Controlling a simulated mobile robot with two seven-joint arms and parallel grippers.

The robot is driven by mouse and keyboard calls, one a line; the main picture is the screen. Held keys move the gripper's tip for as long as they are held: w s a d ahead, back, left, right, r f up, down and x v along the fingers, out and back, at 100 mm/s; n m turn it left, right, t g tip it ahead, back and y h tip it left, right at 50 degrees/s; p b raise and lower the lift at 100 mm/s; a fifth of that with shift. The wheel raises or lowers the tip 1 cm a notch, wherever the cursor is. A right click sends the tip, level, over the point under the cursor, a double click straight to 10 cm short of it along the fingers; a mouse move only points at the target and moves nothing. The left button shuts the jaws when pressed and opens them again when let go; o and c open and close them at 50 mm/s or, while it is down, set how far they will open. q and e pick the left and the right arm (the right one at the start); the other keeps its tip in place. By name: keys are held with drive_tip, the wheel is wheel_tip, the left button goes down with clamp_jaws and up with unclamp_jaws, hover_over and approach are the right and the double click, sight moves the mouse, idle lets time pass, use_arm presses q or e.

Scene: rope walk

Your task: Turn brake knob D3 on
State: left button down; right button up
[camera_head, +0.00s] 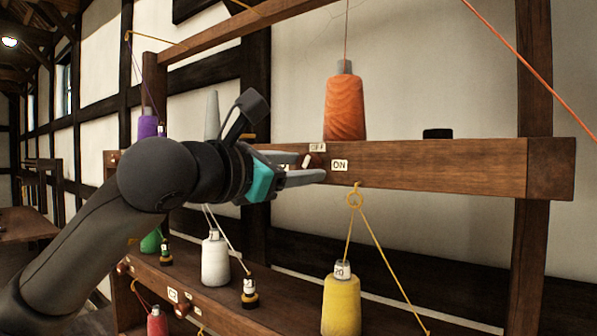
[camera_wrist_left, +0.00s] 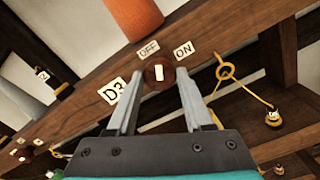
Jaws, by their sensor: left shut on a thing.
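Brake knob D3 (camera_wrist_left: 158,76) is a round reddish-brown knob with a white bar mark, on the front of a wooden beam. It also shows in the head view (camera_head: 316,161), partly hidden by my gripper. A D3 label (camera_wrist_left: 112,91) is left of it, an OFF label (camera_wrist_left: 148,49) above it and an ON label (camera_wrist_left: 183,50) at its upper right. In the wrist view the white mark stands nearly upright, nearer OFF than ON. My left gripper (camera_head: 311,167) is shut on the knob, one finger on each side. My right gripper is not in view.
An orange spool (camera_head: 345,107) stands on the beam (camera_head: 440,165) above the knob. A yellow spool (camera_head: 341,303) and a white spool (camera_head: 215,262) are on the lower level. A yellow cord (camera_head: 354,200) hangs through a ring just right of the knob.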

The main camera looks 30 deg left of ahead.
use_arm(q)
drive_tip(key=m, duration=0.6)
drive_tip(key=shift+m+b, duration=0.3)
drive_tip(key=m, duration=0.5)
drive_tip(key=shift+m, duration=0.4)
drive_tip(key=shift+c, duration=1.5)
unclamp_jaws()
drive_tip(key=shift+s, duration=0.1)
drive_tip(key=s+a+b, duration=0.1)
drive_tip(key=s+b, duration=0.6)
drive_tip(key=s, duration=0.8)
